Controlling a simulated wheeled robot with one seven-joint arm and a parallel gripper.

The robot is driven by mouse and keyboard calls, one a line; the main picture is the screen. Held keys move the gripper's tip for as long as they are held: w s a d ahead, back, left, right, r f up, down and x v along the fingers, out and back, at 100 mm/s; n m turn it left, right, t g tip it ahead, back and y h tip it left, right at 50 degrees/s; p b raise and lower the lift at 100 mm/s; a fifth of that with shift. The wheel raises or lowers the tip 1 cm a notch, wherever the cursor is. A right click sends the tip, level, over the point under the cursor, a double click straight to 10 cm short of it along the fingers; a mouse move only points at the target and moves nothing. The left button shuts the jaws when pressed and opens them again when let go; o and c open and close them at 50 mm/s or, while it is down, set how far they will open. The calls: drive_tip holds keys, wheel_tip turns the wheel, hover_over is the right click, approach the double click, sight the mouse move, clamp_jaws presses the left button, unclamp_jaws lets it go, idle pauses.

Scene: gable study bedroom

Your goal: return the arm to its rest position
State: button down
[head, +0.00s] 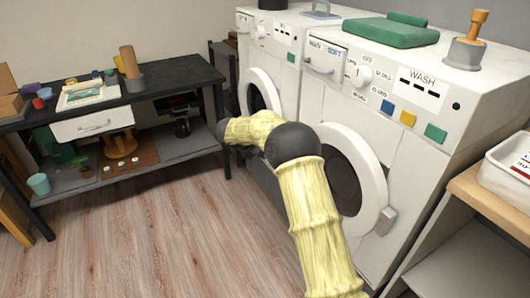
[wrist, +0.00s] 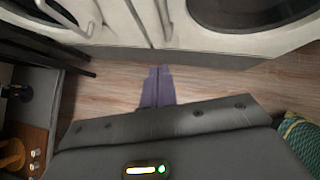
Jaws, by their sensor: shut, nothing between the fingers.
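My arm (head: 312,215) is pale yellow with dark joints. It rises from the bottom of the head view and bends at a dark elbow in front of the washing machines. Its far part points left toward the dark table. The fingers there cannot be made out clearly. In the wrist view my gripper (wrist: 159,72) shows as two purple-grey fingers, shut together with nothing between them. They are over the wooden floor (wrist: 110,85), near the foot of the white machines.
Two white washing machines (head: 345,95) with round doors stand close beside my arm. A dark table (head: 185,82) with a lower shelf holds several small items at left. A wooden stand (head: 500,200) with a white tray is at right. The wooden floor (head: 160,235) at front left is clear.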

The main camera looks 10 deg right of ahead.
drive_tip(key=s+a+r+n+t+y, duration=0.1)
drive_tip(key=s+r+n+t+y, duration=0.3)
drive_tip(key=n, duration=0.7)
drive_tip(key=s+a+r+n+t+y, duration=0.15)
drive_tip(key=r+n, duration=0.45)
drive_tip(key=n, duration=0.6)
drive_tip(key=s+d+f+n+g+y, duration=0.1)
drive_tip(key=s+d+f+n+g, duration=0.15)
drive_tip(key=s+n, duration=0.7)
drive_tip(key=s+d+f+n+g, duration=0.25)
drive_tip(key=s+n, duration=0.35)
drive_tip(key=s, duration=0.7)
drive_tip(key=s+d+f+n+g+y, duration=0.1)
drive_tip(key=s+f+n+g, duration=0.25)
drive_tip(key=s+n, duration=0.6)
wheel_tip(320, 180, up, 27)
drive_tip(key=s+m+p, duration=0.1)
drive_tip(key=s+p, duration=0.1)
drive_tip(key=p, duration=2.5)
drive_tip(key=shift+m, duration=0.3)
drive_tip(key=shift+h, duration=0.25)
